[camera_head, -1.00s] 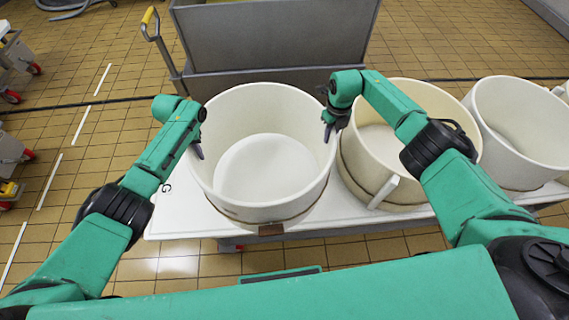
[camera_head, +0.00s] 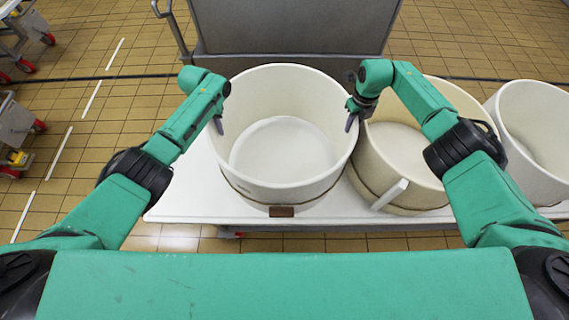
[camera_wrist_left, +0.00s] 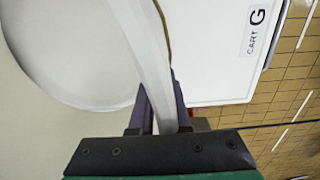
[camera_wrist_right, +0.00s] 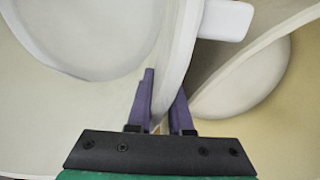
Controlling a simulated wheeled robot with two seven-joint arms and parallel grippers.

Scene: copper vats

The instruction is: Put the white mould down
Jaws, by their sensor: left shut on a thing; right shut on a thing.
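The white mould (camera_head: 255,185) is a large round open tub, upright, with a brown band and a small brown tag low at its front. It stands at the left end of the white-topped cart (camera_head: 180,200); I cannot tell if its base touches. My left gripper (camera_head: 218,125) is shut on its left wall, and my right gripper (camera_head: 350,122) on its right wall. The left wrist view shows the mould wall (camera_wrist_left: 140,30) between the fingers, and the right wrist view shows the wall (camera_wrist_right: 172,60) likewise. The mould's underside is hidden.
A second white mould (camera_head: 440,185) with a pale handle (camera_head: 388,194) stands close on the right, and a third (camera_head: 535,115) beyond it. A grey bin (camera_head: 290,30) stands behind. The cart's label G (camera_wrist_left: 257,17) shows. Tiled floor lies left.

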